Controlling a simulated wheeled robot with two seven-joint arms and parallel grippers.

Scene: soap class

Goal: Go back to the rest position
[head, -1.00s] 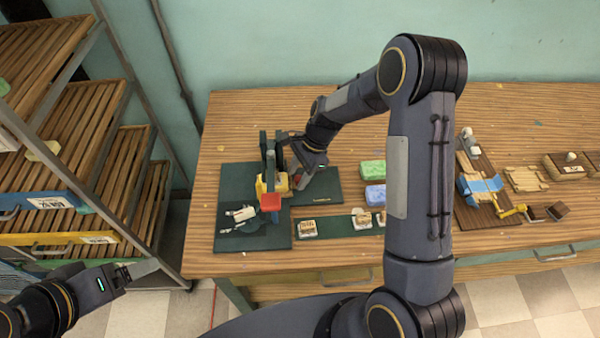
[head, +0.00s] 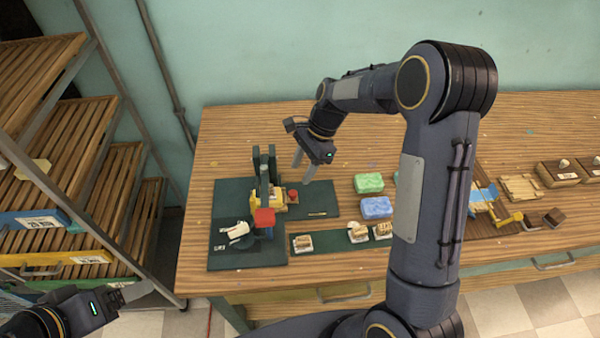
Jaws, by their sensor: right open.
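My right gripper (head: 304,168) is open and empty, above the dark green mat at the table's left part. It hangs just right of a small press-like device with dark green uprights (head: 264,170), a yellow part (head: 272,204) and a red block (head: 265,218). It looks apart from the device. My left gripper (head: 128,294) is at the lower left, in front of the shelf rack. Its fingers are seen edge-on, so its opening is unclear.
A green soap bar (head: 369,182) and a blue one (head: 376,207) lie on the wooden table (head: 230,140). Small stamped blocks (head: 303,243) line a green strip. A slatted rack (head: 75,155) stands left. Wooden trays (head: 560,174) are at the right. My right arm hides part of the table.

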